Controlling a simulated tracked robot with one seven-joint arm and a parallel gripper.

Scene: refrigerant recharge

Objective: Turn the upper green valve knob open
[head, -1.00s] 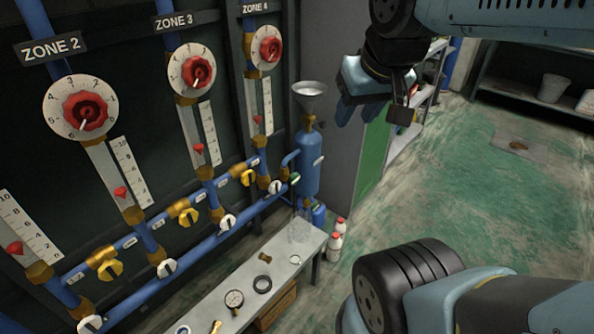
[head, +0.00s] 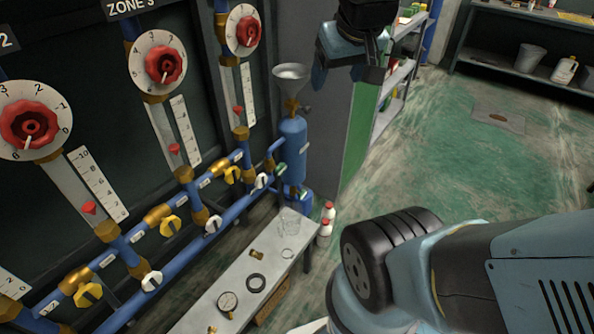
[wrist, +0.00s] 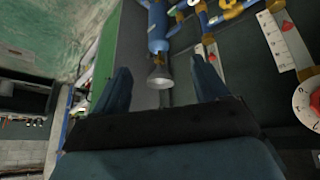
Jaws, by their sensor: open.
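The upper green valve knob (head: 282,170) is small. It sits on the pipework left of the blue cylinder (head: 293,150), under the metal funnel (head: 291,73). A second green knob (head: 304,195) shows lower, by the small blue tank. My gripper (head: 345,76) is open and empty, above and to the right of the funnel and apart from the knobs. In the wrist view its two fingers (wrist: 161,82) are spread, with the funnel (wrist: 160,78) and the cylinder (wrist: 157,28) seen upside down between and beyond them. I cannot tell there which knob is the upper green one.
Blue pipes carry yellow valves (head: 170,226) and white valves (head: 213,224). Red dials (head: 158,64) line the left wall. A low bench (head: 215,291) holds a gauge and rings. White bottles (head: 326,225) stand on the floor. The green floor (head: 440,140) at right is open.

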